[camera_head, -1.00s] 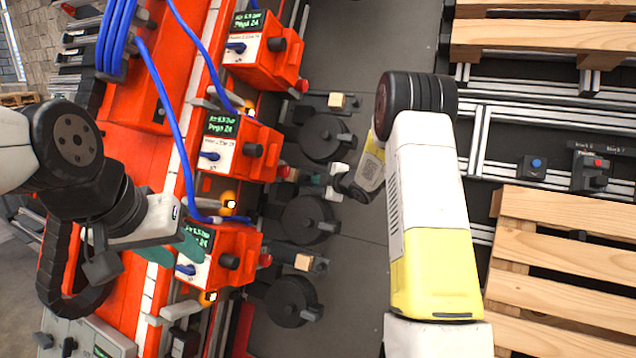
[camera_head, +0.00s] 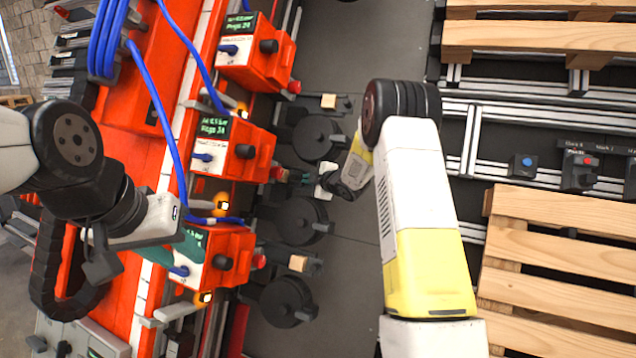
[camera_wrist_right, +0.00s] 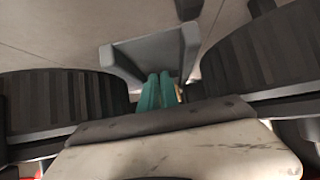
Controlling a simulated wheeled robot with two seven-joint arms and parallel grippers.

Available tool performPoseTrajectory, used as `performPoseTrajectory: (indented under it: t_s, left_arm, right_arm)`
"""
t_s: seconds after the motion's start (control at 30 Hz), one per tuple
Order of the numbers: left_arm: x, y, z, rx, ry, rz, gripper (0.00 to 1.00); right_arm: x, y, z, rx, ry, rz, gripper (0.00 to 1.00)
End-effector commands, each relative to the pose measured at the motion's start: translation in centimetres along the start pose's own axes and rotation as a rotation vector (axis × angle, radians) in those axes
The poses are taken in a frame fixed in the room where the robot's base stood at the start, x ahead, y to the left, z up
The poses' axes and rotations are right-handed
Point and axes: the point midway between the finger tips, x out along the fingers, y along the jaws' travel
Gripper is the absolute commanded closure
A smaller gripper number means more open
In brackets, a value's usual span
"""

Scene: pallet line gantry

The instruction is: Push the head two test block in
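Several orange heads with green displays stand in a column; my right gripper (camera_head: 299,177) is level with the middle head (camera_head: 240,150), just to its right. Which number each head has is too small to read. In the right wrist view, the teal fingers (camera_wrist_right: 157,91) are together, pointing into a grey U-shaped bracket (camera_wrist_right: 140,55). A thin tan sliver (camera_wrist_right: 180,93) shows beside them, perhaps the test block, mostly hidden; contact cannot be told. Pale blocks show at the upper (camera_head: 328,101) and lower (camera_head: 298,263) stations. My left gripper (camera_head: 190,246) is beside the lower head, its opening unclear.
Black round reels (camera_head: 302,220) stand on arms right of the heads, close to my right gripper. Blue hoses (camera_head: 160,110) run over the orange frame. Wooden pallets (camera_head: 560,255) and a blue button box (camera_head: 527,165) are at the right. Grey floor (camera_head: 350,40) lies between.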

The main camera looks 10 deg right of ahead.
Motion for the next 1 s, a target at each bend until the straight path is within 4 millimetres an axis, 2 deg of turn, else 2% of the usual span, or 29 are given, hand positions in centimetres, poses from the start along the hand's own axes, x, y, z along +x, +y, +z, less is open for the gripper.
performPoseTrajectory:
  t_s: [0.03, 0.23, 0.77, 1.0]
  left_arm:
    - [0.0, 0.0, 0.0, 0.0, 0.0, 0.0, 0.64]
    - [0.0, 0.0, 0.0, 0.0, 0.0, 0.0, 0.64]
    - [0.0, 0.0, 0.0, 0.0, 0.0, 0.0, 0.64]
    - [0.0, 0.0, 0.0, 0.0, 0.0, 0.0, 0.64]
  right_arm:
    - [0.9, 0.1, -2.0, 0.001, 0.033, 0.006, 1.0]
    - [0.8, 0.1, -1.9, 0.003, 0.032, 0.007, 1.0]
    - [-2.5, 0.1, 0.3, -0.001, 0.034, 0.004, 1.0]
    - [-4.2, 0.1, 1.9, 0.0, 0.025, 0.004, 1.0]
